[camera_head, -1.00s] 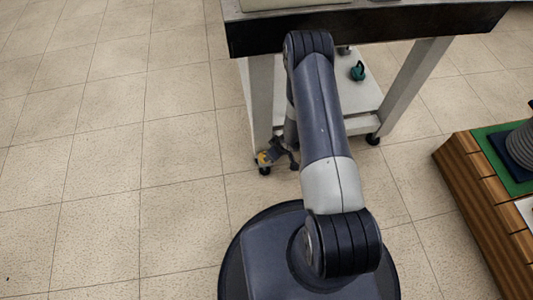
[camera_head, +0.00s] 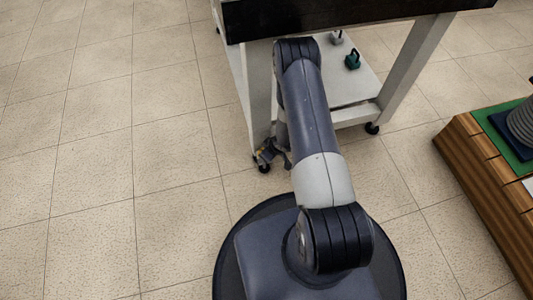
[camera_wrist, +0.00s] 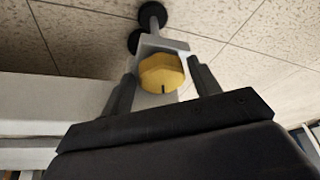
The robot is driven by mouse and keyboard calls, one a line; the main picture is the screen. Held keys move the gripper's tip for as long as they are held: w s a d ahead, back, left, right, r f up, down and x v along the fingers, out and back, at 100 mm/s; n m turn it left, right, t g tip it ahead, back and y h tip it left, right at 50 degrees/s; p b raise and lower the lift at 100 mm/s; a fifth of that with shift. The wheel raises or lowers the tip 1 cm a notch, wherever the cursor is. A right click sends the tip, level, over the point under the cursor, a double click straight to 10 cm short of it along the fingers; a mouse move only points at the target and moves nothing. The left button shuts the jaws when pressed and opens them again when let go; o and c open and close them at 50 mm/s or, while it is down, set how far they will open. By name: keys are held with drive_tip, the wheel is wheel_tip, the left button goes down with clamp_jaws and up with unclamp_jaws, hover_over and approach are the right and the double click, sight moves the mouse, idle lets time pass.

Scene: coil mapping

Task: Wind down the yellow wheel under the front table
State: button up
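The yellow wheel (camera_wrist: 162,73) shows in the wrist view as a rounded knob on a light grey bracket, just above a black caster. My gripper (camera_wrist: 161,71) has its two dark fingers spread, one on each side of the wheel. Narrow gaps show between fingers and wheel, so it looks open around or just short of it. In the head view my gripper (camera_head: 272,151) is low at the foot of the front table's near left leg. The front table (camera_head: 350,15) has a dark top edge and pale legs.
A green object (camera_head: 353,61) and a grey one (camera_head: 337,38) sit on the table's lower shelf (camera_head: 355,85). A wooden platform (camera_head: 465,165) with a green top stands at the right. Open tiled floor (camera_head: 100,170) lies to the left.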

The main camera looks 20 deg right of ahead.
drive_tip(key=c, duration=0.7)
drive_tip(key=shift+o, duration=0.2)
drive_tip(key=shift+f+m+b, duration=0.1)
drive_tip(key=shift+m+b, duration=0.2)
drive_tip(key=shift+b, duration=0.25)
